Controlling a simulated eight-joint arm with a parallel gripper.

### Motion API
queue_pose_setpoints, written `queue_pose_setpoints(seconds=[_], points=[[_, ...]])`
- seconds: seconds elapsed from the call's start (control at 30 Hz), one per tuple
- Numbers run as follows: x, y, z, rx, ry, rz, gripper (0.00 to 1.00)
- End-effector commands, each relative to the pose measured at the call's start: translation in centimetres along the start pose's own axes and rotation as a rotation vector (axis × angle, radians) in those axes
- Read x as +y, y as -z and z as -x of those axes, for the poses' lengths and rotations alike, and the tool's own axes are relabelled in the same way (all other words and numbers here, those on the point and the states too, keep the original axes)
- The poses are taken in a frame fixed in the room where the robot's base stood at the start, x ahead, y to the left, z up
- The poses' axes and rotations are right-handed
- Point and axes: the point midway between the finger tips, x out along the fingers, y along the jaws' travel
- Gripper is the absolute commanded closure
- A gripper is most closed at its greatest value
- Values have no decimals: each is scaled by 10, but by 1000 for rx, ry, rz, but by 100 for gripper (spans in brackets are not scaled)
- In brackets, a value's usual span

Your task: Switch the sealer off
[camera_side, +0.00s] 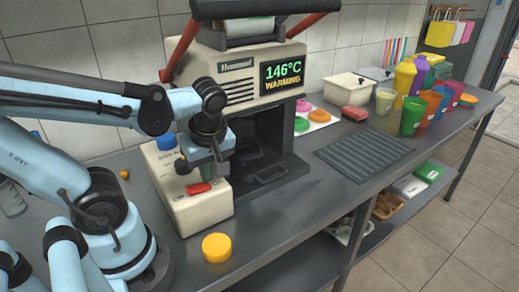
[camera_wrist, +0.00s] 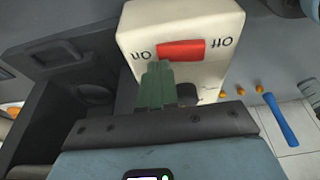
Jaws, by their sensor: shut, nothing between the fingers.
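The sealer (camera_side: 240,89) is a cream machine whose display (camera_side: 283,76) reads 146°C WARMING. Its red switch (camera_side: 199,188) sits on the cream front box, between the Off and On labels. The red switch also shows in the wrist view (camera_wrist: 181,50), with On at its left and Off at its right. My gripper (camera_side: 221,168) is over the box, close to the switch. In the wrist view my gripper's green fingers (camera_wrist: 158,72) are together and empty, just below the On end of the switch. I cannot tell whether they touch it.
A yellow round piece (camera_side: 216,247) lies on the counter in front of the box. A blue knob (camera_side: 166,141) is at the box's rear. A ribbed dark mat (camera_side: 365,152) and several coloured cups (camera_side: 413,115) are to the right. The counter's front middle is clear.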

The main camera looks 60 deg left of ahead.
Motion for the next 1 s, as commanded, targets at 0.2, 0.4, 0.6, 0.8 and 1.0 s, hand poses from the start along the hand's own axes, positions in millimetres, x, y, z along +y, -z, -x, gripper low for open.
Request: queue_pose_setpoints(seconds=[0.2,0.4,0.6,0.8,1.0], points=[[0,0,1,0,0,0,100],[0,2,9,0,0,0,100],[0,4,15,0,0,0,100],[0,5,16,0,0,0,100],[0,5,18,0,0,0,100]])
